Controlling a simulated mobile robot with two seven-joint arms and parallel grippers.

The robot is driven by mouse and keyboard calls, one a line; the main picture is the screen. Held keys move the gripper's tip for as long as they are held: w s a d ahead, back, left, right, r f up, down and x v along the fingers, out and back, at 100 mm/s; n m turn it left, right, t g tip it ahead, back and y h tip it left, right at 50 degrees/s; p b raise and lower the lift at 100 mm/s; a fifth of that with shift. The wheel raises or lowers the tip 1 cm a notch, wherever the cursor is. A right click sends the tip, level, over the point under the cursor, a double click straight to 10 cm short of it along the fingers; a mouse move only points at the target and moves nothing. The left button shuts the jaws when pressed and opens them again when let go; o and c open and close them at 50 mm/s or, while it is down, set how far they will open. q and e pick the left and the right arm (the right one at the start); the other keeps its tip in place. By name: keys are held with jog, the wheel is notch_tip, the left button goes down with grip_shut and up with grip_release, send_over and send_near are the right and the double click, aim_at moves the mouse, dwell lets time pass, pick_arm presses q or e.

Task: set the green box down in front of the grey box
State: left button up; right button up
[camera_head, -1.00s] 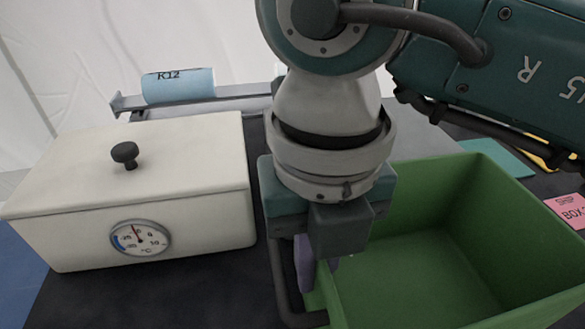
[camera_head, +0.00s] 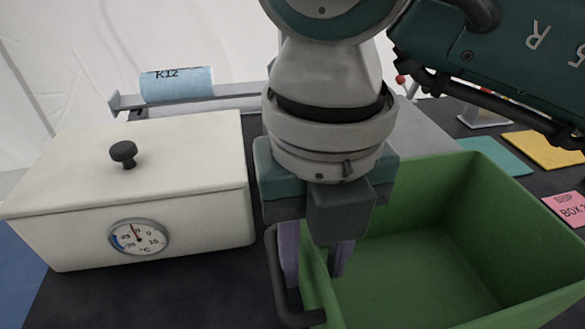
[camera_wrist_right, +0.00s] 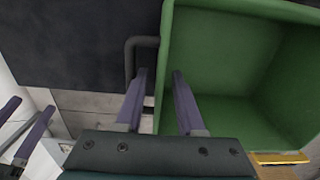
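The green box (camera_head: 425,265) is an open, empty bin at the lower right of the head view; its near bottom is out of frame. It also fills the upper right of the right wrist view (camera_wrist_right: 225,65). My right gripper (camera_head: 315,265) is open, its purple fingers on either side of the box's left wall, with gaps in the right wrist view (camera_wrist_right: 158,88). A grey surface (camera_head: 420,132), perhaps the grey box, shows behind my arm and the green box, mostly hidden. My left gripper (camera_wrist_right: 22,118) shows at the left of the right wrist view, fingers apart and empty.
A white lidded box (camera_head: 180,195) with a dial stands left on the dark table (camera_head: 160,295). A bent grey bar (camera_head: 283,285) is beside the green box. A blue roll (camera_head: 178,85) lies behind. Teal (camera_head: 495,155), yellow (camera_head: 545,148) and pink (camera_head: 568,207) pieces lie right.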

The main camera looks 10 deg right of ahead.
notch_tip(320, 180, up, 11)
jog(key=shift+f, duration=0.1)
dwell(0.5)
